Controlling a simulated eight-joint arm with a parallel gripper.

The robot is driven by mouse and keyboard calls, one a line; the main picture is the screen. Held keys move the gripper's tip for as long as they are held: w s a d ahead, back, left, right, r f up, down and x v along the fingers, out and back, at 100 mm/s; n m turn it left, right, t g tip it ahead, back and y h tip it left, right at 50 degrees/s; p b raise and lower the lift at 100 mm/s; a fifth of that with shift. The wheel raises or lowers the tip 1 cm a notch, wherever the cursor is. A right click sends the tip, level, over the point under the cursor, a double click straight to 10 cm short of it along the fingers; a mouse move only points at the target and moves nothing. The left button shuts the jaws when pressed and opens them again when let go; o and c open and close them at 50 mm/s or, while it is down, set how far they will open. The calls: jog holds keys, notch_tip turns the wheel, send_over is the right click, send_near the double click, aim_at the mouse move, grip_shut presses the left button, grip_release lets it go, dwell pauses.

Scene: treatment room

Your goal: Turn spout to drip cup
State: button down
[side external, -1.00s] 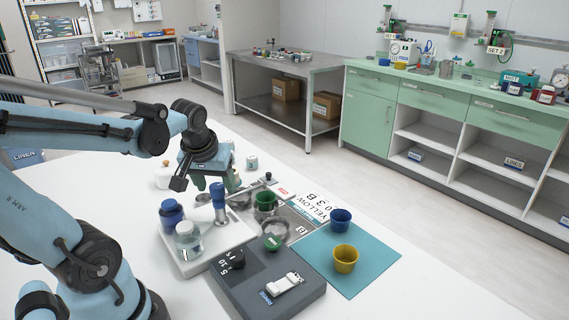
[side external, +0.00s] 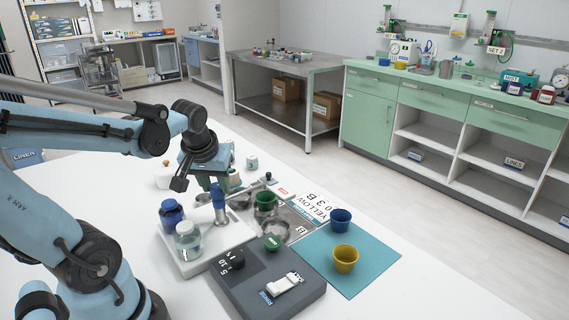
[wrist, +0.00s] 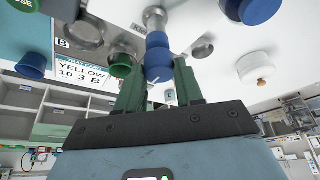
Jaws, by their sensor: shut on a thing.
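My gripper (wrist: 160,88) has green fingers. In the wrist view they are closed around the blue handle (wrist: 157,42), which shows between and beyond them. In the side view the handle (side external: 217,192) stands upright on a white base (side external: 208,246), with a metal part below it. Which way the spout points is hard to tell. A green cup (side external: 265,203) stands to the right of the handle and also shows in the wrist view (wrist: 121,65). Which vessel is the drip cup is unclear.
A blue jar (side external: 171,213) and a clear jar (side external: 187,242) stand left of the handle. A dark grey panel (side external: 250,298) with a black knob and white switch lies in front. A blue cup (side external: 340,220) and yellow cup (side external: 345,260) stand on a teal mat (side external: 375,265).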

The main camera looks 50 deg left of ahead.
jog(key=shift+n, duration=0.3)
jog(key=n, duration=0.1)
jog(key=n+g+y, duration=0.1)
jog(key=n, duration=0.1)
jog(key=shift+w+d+n, duration=0.1)
jog(key=shift+w+n, duration=0.05)
jog(key=shift+n, duration=0.15)
jog(key=n+g, duration=0.2)
jog(key=n, duration=0.2)
jog(key=shift+w+n, duration=0.1)
jog(key=shift+n, duration=0.2)
jog(key=n+g, duration=0.1)
jog(key=n, duration=0.3)
jog(key=shift+w+g, duration=0.1)
jog(key=shift+g, duration=0.3)
jog(key=shift+n+g+h, duration=0.4)
jog(key=shift+n+g, duration=0.2)
jog(key=shift+n, duration=1.3)
jog(key=c, duration=0.7)
grip_release()
jog(key=shift+c, duration=0.2)
